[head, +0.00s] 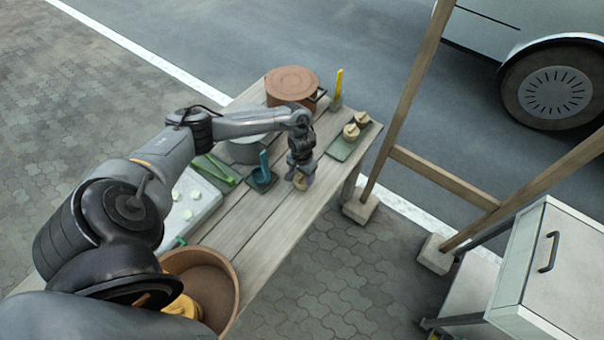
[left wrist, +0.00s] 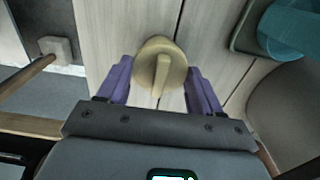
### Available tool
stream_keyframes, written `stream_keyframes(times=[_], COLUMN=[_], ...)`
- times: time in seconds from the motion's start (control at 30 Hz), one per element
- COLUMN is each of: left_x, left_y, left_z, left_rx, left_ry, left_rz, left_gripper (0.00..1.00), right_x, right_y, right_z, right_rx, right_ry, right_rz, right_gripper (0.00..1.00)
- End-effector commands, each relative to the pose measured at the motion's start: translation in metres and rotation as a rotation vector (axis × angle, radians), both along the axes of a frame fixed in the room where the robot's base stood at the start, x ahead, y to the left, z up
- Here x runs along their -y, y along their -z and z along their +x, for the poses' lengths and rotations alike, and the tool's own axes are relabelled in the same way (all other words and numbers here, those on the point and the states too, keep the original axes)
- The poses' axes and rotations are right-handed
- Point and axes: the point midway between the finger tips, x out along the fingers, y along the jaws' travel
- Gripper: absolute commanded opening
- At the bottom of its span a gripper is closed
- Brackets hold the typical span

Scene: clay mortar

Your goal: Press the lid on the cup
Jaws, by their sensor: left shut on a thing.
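A tan round lid with a raised ridge across its top (left wrist: 150,52) shows from above in the left wrist view. In the head view it is a small tan shape (head: 300,185) near the table's right edge, mostly hidden by my gripper. My left gripper (head: 303,177) points down over it. Its purple fingers (left wrist: 160,68) stand on either side of the lid and are shut on it. No cup can be made out under the lid. My right gripper is not in view.
A green tray (head: 336,152) with two tan rounded items (head: 351,131) lies at the back right. A teal item on a dark base (head: 262,178), a grey pot (head: 246,152) and a brown lidded pot (head: 290,84) stand nearby. A terracotta bowl (head: 228,275) is nearer. Planks in front are bare.

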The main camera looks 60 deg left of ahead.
Motion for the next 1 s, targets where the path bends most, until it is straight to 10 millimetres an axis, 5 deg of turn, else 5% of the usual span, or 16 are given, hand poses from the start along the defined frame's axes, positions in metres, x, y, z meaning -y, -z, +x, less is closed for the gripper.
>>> stream_keyframes(times=[0.27,0.3,0.5,1.0], left_x=[0.0001,0.0001,0.0001,0.0001], left_y=[0.0002,0.0002,0.0001,-0.0006], left_z=[0.0000,0.0000,0.0000,0.0000], left_rx=[0.000,0.000,0.000,0.000], left_ry=[0.000,0.000,0.000,0.000], left_rz=[0.000,0.000,0.000,0.000], left_gripper=[0.37,0.68,0.95,1.00], right_x=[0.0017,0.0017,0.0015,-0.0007], right_y=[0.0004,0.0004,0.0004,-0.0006], right_z=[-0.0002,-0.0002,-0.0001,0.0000], right_rx=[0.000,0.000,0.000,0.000], right_ry=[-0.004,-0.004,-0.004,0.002], right_rz=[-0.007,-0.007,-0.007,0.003], right_gripper=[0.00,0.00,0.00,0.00])
